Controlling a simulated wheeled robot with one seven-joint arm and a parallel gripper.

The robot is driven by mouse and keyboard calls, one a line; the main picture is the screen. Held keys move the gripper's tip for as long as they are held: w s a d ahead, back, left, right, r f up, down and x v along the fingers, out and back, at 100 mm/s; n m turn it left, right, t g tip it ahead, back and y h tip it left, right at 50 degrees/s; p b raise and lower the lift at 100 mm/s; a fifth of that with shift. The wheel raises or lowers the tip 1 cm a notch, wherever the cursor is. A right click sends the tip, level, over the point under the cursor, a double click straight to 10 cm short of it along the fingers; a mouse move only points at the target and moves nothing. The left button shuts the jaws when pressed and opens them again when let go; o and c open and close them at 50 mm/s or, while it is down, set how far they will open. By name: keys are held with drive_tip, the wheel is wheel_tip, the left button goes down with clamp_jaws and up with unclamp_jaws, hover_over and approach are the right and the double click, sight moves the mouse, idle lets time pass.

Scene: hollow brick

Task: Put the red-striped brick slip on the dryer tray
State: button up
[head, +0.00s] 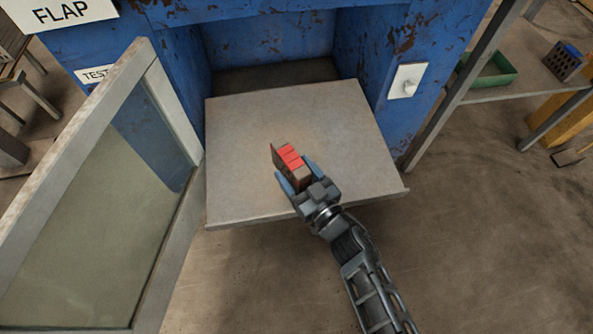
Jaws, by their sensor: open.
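The red-striped brick slip (290,158) is a small brown block with red bands on its top. It is over the middle of the dryer tray (240,130), a flat grey plate sticking out of the blue dryer. I cannot tell for certain whether the slip rests on the plate or is slightly above it. My gripper (295,174) is open, with its blue fingers on either side of the slip's near end. The slip's underside is hidden.
The glazed door (95,215) stands open at the left. The blue dryer (180,60) has a switch (406,81) on its right front. A bench at the right holds a green tray (492,72) and a holed dark brick (566,62). The plate is otherwise clear.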

drive_tip(key=shift+r, duration=0.15)
drive_tip(key=shift+s+d+p, duration=0.2)
drive_tip(key=shift+s+p, duration=0.05)
drive_tip(key=shift+p, duration=0.05)
drive_tip(key=p+v, duration=0.3)
drive_tip(key=v, duration=0.8)
drive_tip(key=shift+s, duration=0.2)
drive_tip(key=shift+d, duration=0.1)
drive_tip(key=s+d+r+m+t+h, duration=0.1)
drive_tip(key=s+d+r+m+h, duration=0.1)
drive_tip(key=s+d+r+h, duration=0.45)
drive_tip(key=s+d+r+m+t+h, duration=0.1)
drive_tip(key=s+d+r+m+t, duration=0.3)
drive_tip(key=s, duration=0.6)
drive_tip(key=s+d+r+g+h, duration=0.2)
drive_tip(key=s+d+r, duration=0.1)
drive_tip(key=s+r, duration=0.2)
drive_tip(key=s+d+r+m+g+h, duration=0.1)
drive_tip(key=s+d+r, duration=0.3)
drive_tip(key=r, duration=0.5)
drive_tip(key=shift+s+r+m+g+h, duration=0.4)
drive_tip(key=shift+s+g, duration=0.2)
drive_tip(key=shift+s, duration=0.35)
